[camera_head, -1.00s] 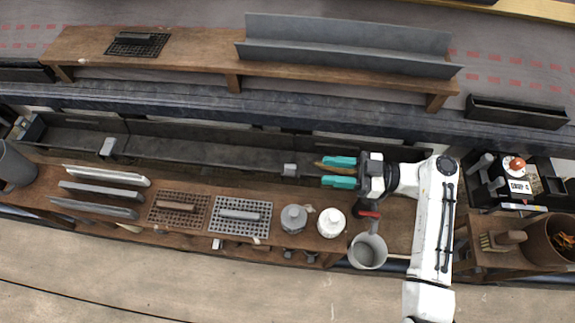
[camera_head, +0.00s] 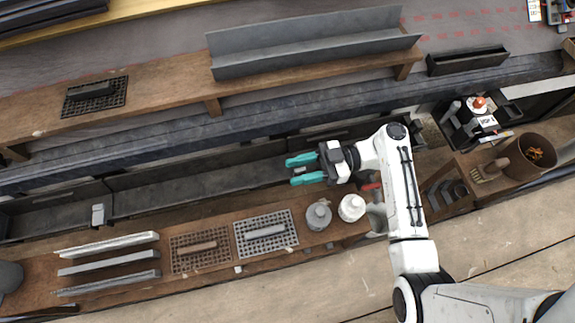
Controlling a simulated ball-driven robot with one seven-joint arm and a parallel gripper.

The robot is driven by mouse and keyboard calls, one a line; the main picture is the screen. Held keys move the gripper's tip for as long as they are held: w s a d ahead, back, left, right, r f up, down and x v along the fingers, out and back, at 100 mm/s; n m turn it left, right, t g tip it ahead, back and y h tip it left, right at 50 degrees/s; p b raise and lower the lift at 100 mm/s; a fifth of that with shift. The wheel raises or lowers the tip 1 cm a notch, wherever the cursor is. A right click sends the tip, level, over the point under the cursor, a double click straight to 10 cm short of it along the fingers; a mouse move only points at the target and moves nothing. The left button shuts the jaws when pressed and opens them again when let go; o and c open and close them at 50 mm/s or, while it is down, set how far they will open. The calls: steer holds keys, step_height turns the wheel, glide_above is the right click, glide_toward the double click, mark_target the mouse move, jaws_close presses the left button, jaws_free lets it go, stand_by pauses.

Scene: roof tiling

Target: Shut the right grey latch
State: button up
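The right grey latch (camera_head: 300,169) is a small grey block at the gutter, mostly hidden by my fingers. My gripper (camera_head: 292,171) has teal fingers that stand apart, one on each side of the visible grey piece. I cannot tell whether they touch it. The left grey latch (camera_head: 98,214) shows clear at the far left of the long dark gutter (camera_head: 190,188).
A wooden bench below the gutter holds a grey jar (camera_head: 318,215), a white jar (camera_head: 351,208), a grey grate (camera_head: 265,233), a brown grate (camera_head: 200,249) and several slats. A grey angled profile (camera_head: 310,47) lies on the upper shelf.

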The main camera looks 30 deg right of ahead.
jaws_close()
stand_by(0.3)
